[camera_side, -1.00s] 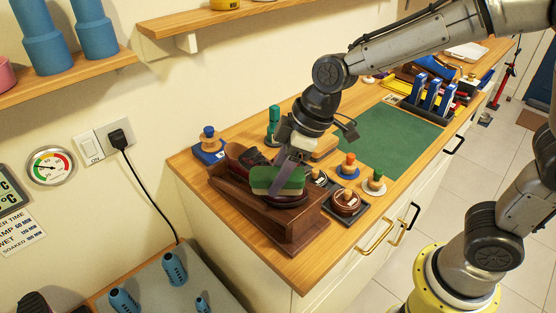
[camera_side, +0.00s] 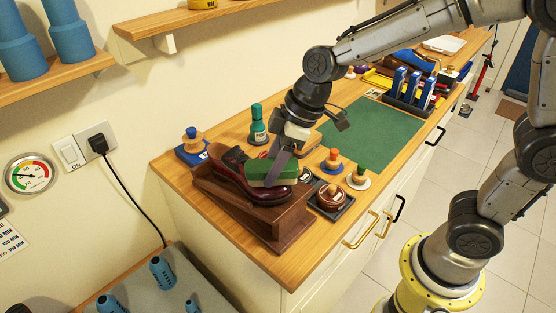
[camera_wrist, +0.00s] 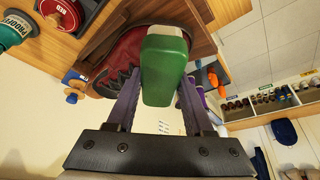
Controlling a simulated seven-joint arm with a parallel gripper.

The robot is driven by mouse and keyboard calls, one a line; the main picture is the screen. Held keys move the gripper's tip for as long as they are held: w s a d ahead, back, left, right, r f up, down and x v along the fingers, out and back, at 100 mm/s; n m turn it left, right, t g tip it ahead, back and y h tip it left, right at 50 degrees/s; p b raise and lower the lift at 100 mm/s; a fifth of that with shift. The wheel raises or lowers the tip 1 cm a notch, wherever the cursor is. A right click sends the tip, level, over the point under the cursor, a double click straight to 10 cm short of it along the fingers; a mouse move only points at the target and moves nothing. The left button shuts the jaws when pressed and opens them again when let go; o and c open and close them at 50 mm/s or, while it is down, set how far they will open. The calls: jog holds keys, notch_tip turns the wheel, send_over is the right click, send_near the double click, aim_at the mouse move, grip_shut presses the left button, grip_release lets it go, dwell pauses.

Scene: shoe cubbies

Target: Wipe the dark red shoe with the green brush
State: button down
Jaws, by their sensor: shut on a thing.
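The dark red shoe (camera_side: 229,160) rests on a brown wooden stand (camera_side: 278,224) at the near left end of the worktop. It also shows in the wrist view (camera_wrist: 118,56), partly hidden behind the brush. The green brush (camera_side: 270,172) is held at the shoe's front part; it appears to touch the upper, though the contact itself is hidden. My gripper (camera_side: 278,170) is shut on the brush from above. In the wrist view the green brush (camera_wrist: 165,66) sits between the two purple-grey fingers.
A green bottle (camera_side: 258,128) and a blue-based knobbed item (camera_side: 192,146) stand behind the shoe. The green mat (camera_side: 372,135) is largely clear.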

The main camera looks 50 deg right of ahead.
jog(key=a, duration=0.2)
jog(key=shift+a+f, duration=0.1)
jog(key=shift+a, duration=0.35)
jog(key=shift+r, duration=4.05)
